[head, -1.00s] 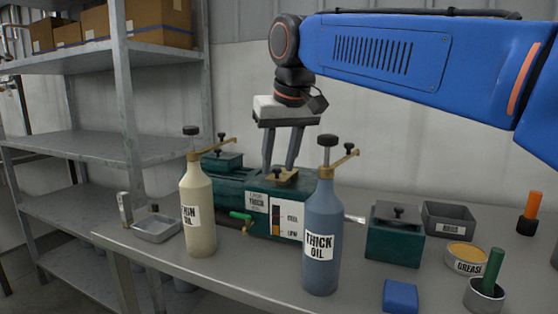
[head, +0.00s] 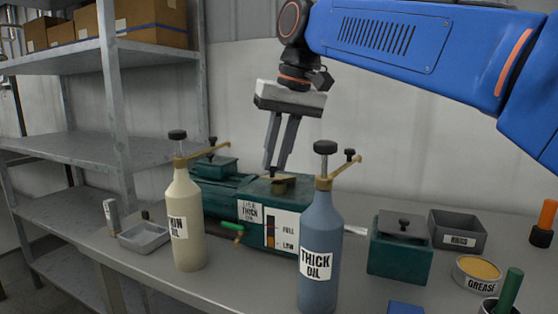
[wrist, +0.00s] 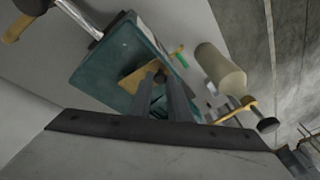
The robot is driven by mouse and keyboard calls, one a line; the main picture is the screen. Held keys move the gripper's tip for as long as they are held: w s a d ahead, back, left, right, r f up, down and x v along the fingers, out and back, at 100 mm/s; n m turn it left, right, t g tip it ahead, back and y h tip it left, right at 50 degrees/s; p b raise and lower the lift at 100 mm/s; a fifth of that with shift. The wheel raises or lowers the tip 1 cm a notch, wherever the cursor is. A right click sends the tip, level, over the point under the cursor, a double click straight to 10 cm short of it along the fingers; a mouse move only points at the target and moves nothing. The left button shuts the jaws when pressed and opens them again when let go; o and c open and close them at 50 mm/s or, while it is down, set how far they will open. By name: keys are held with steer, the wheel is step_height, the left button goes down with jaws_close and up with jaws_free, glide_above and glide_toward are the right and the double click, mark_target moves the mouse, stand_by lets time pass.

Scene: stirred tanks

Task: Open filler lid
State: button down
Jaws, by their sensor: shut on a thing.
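The filler lid (head: 286,184) is a small brass-coloured plate with a dark knob on top of the dark green tank (head: 222,192). My gripper (head: 276,168) reaches down to it from above, tilted, with its fingertips at the knob. In the wrist view the two fingers (wrist: 168,92) are shut on the knob, with the brass lid (wrist: 133,82) beside and below them on the green tank (wrist: 105,55). I cannot tell whether the lid's edge is lifted. The tank front bears a "use thick oil" label and a level gauge (head: 281,229).
A blue "thick oil" bottle (head: 319,235) and a cream oil bottle (head: 186,225) stand in front of the tank. To the right are a green box (head: 400,248), a rags tray (head: 458,232) and a grease tin (head: 477,272). Metal shelving (head: 110,110) stands at left.

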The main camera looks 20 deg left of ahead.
mark_target(282, 176)
steer(key=shift+w+d+r+m+g, duration=0.15)
steer(key=shift+w+r+g, duration=0.3)
steer(key=shift+w+g, duration=0.25)
steer(key=shift+w+a+r+m+g, duration=0.1)
steer(key=shift+w+r+g, duration=0.35)
steer(key=shift+g, duration=0.3)
steer(key=shift+w+d+r+m+g, duration=0.15)
steer(key=shift+w+r+g, duration=0.25)
steer(key=shift+w+g, duration=0.3)
steer(key=shift+s+y, duration=0.1)
steer(key=shift+y, duration=0.2)
steer(key=c, duration=1.7)
jaws_free()
steer(key=shift+o, duration=0.2)
steer(key=shift+s, duration=0.1)
